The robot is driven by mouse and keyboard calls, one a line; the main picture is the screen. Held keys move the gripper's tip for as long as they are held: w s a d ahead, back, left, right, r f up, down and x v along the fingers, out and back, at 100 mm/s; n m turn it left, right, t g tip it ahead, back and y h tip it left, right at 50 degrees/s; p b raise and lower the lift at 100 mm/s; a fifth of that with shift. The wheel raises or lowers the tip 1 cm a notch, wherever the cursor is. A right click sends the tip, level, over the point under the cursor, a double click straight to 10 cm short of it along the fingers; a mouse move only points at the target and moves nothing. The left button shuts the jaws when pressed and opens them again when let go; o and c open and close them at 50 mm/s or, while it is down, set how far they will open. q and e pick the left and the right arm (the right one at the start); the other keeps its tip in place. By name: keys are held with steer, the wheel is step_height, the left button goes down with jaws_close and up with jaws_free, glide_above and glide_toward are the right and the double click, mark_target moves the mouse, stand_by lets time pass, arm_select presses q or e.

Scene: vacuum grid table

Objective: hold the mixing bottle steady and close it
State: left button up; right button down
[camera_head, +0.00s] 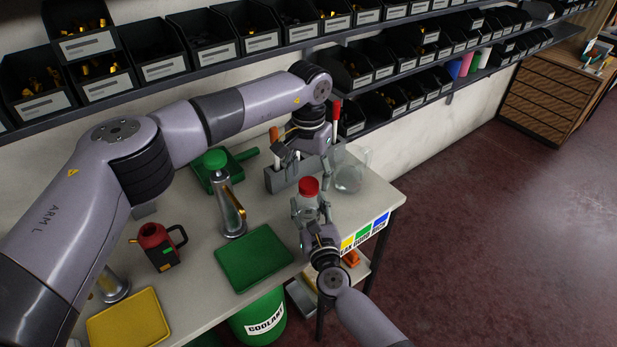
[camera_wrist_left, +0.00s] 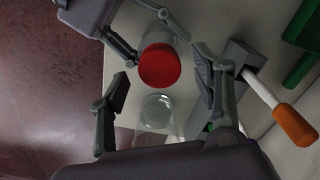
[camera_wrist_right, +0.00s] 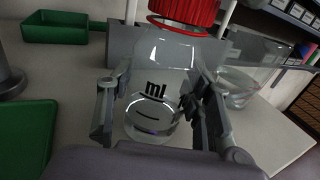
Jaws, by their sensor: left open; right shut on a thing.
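The mixing bottle is clear, with "ml" marks on its body (camera_wrist_right: 158,75) in the right wrist view. A red cap (camera_head: 308,187) sits at its top; whether it is fully down cannot be told. The cap also shows from above in the left wrist view (camera_wrist_left: 159,66). My right gripper (camera_head: 309,211) is shut on the bottle body, with fingers on both sides, and the bottle looks about upright. My left gripper (camera_wrist_left: 162,84) is open and empty. Its fingers hang apart above the bottle and cap, not touching the cap.
A clear glass jug (camera_head: 349,178) stands close behind the bottle. A grey holder (camera_head: 276,180) with handled tools is beside them. A green tray (camera_head: 252,258), a red-topped can (camera_head: 156,243) and a yellow tray (camera_head: 128,322) lie left. Shelves of black bins line the wall.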

arm_select(q)
step_height(320, 180, up, 3)
steer(key=shift+r, duration=0.2)
